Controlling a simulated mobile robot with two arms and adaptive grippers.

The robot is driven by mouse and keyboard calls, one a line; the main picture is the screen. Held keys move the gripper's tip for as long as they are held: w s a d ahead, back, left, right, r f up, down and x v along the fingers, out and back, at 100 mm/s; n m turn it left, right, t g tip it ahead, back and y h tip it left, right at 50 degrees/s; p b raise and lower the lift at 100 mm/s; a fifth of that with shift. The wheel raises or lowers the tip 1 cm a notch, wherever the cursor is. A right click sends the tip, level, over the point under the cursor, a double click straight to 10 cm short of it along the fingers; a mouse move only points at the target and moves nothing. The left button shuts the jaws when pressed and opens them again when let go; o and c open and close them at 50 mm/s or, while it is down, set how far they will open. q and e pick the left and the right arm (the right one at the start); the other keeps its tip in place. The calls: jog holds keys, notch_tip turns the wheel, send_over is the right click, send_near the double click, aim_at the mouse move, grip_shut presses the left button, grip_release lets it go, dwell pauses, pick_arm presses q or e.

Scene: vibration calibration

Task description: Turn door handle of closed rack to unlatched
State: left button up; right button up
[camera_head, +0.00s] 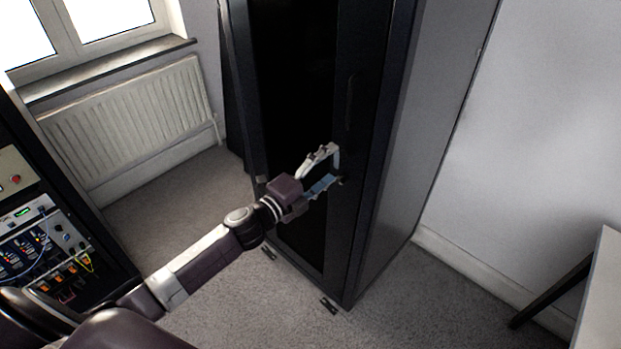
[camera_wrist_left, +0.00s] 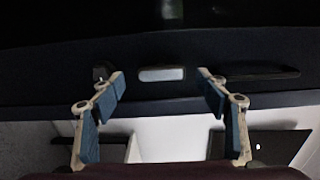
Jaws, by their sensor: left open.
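The closed rack (camera_head: 405,130) is a tall black cabinet with a dark glass door (camera_head: 290,75). The door handle (camera_head: 351,100) is a slim dark vertical bar on the door's right frame. My left gripper (camera_head: 338,166) is open and empty at that frame, below the handle bar. In the left wrist view the spread fingers (camera_wrist_left: 162,82) face the dark frame, with a pale grey rectangular piece (camera_wrist_left: 162,74) between them. A long dark bar (camera_wrist_left: 258,73), which looks like the handle, lies right of the fingers there. Contact cannot be told. My right gripper is out of view.
Another rack with instruments and cables (camera_head: 45,245) stands at the left. A white radiator (camera_head: 130,115) is under the window. A pale table (camera_head: 602,295) is at the lower right. Carpet in front of the closed rack is clear.

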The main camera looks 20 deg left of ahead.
pick_arm(q)
jog(key=v, duration=0.7)
jog(key=shift+s, duration=0.3)
jog(key=shift+a, duration=0.1)
jog(key=s+a+f+n+g+y, duration=0.2)
jog(key=s+a+f+n, duration=0.15)
jog(key=f, duration=0.85)
jog(key=s+a+f+n+g+y, duration=0.2)
jog(key=s+f+n, duration=0.2)
jog(key=f, duration=0.7)
jog(key=s+a+f+n+g+y, duration=0.2)
jog(key=s+f+n, duration=0.2)
jog(key=f, duration=0.8)
jog(key=s+d+f+n+g, duration=0.2)
jog(key=s+f+n+g, duration=0.35)
jog(key=s+f, duration=1.2)
jog(key=s+d+f+n+g, duration=0.1)
jog(key=s+d+f+g, duration=0.1)
jog(key=s, duration=0.8)
jog(key=s+d+f+n+g, duration=0.1)
jog(key=s+d+f+g, duration=0.1)
jog(key=s, duration=0.8)
jog(key=shift+s+d+f+n, duration=0.15)
jog(key=shift+d+f+n, duration=0.3)
jog(key=shift+d, duration=0.5)
jog(key=shift+g, duration=0.25)
